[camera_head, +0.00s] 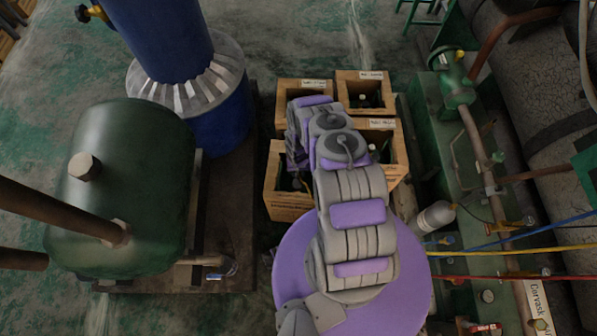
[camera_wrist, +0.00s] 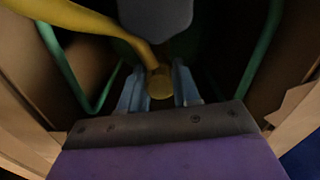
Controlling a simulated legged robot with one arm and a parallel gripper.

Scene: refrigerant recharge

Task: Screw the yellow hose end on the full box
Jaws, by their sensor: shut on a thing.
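The yellow hose end (camera_wrist: 160,82) is between the two fingers of my gripper (camera_wrist: 159,92) in the wrist view. My gripper is shut on it, and the yellow hose (camera_wrist: 75,14) curves away to the upper left. The gripper is down inside a wooden box, whose wall (camera_wrist: 290,128) shows at the right. In the head view my arm hides the gripper and the hose end. The wooden boxes (camera_head: 290,205) stand in a cluster under my arm. Their labels are too small to read surely. Whether the hose end touches a fitting cannot be told.
Green bars (camera_wrist: 262,55) run down both sides within the box, and a rounded grey part (camera_wrist: 156,16) is above the fingers. A green tank (camera_head: 125,190) stands at the left. Pipes and a green machine (camera_head: 440,130) stand at the right, where yellow, blue and red hoses cross.

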